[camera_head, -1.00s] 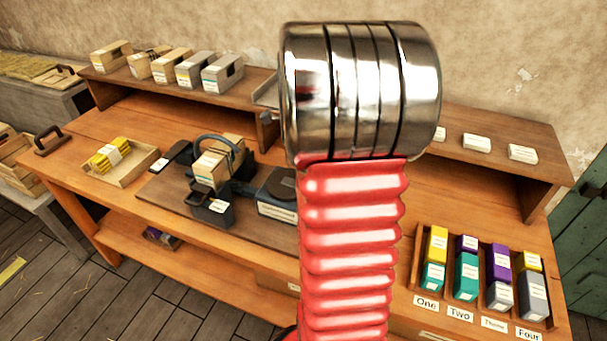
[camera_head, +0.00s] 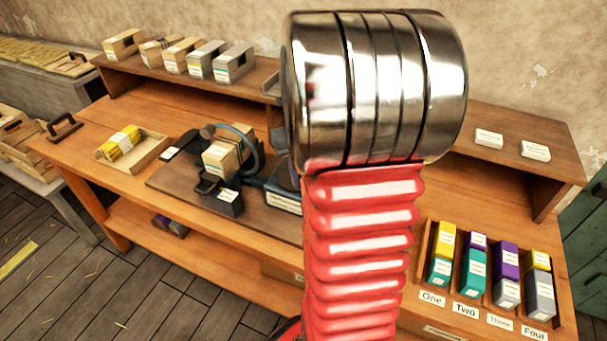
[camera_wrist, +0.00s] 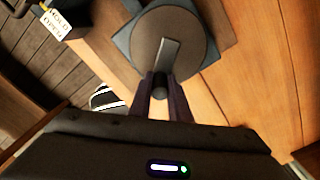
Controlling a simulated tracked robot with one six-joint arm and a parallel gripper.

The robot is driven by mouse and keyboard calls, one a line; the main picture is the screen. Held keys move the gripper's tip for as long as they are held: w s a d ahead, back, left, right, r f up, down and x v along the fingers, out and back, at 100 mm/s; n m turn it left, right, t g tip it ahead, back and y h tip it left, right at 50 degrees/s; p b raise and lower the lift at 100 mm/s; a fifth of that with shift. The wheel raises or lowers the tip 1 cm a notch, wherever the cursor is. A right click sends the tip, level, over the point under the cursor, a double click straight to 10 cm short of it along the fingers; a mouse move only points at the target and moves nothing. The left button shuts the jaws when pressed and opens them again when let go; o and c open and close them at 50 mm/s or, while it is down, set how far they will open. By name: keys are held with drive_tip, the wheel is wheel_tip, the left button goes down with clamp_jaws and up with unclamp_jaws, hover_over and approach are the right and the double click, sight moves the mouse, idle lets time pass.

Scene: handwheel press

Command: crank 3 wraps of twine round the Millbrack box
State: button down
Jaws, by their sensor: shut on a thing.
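In the wrist view my gripper (camera_wrist: 160,97) is shut on the knob at the end of a grey crank arm (camera_wrist: 168,62). The crank arm lies across a round dark disc (camera_wrist: 150,36) on a blue-grey base. In the head view a tan box (camera_head: 222,158) sits upright in the press on the bench, with a dark ring (camera_head: 256,150) curving round it. Its label is too small to read, so I cannot tell that it is the Millbrack box. My arm hides the crank and gripper there. No twine wraps can be made out on the box.
A dark block with a white tag (camera_head: 228,199) stands before the box. A tray of yellow bundles (camera_head: 150,158) is at left. Several boxes line the back shelf (camera_head: 183,76). A rack (camera_head: 423,262) of coloured blocks, marked One to Four, stands right.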

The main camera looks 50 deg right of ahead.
drive_tip(key=shift+w+a+m, duration=0.1)
drive_tip(key=shift+a+m, duration=0.1)
drive_tip(key=shift+m, duration=0.3)
drive_tip(key=c, duration=1.6)
unclamp_jaws()
drive_tip(key=shift+c, duration=0.2)
wheel_tip(320, 180, up, 14)
drive_tip(key=shift+f, duration=0.15)
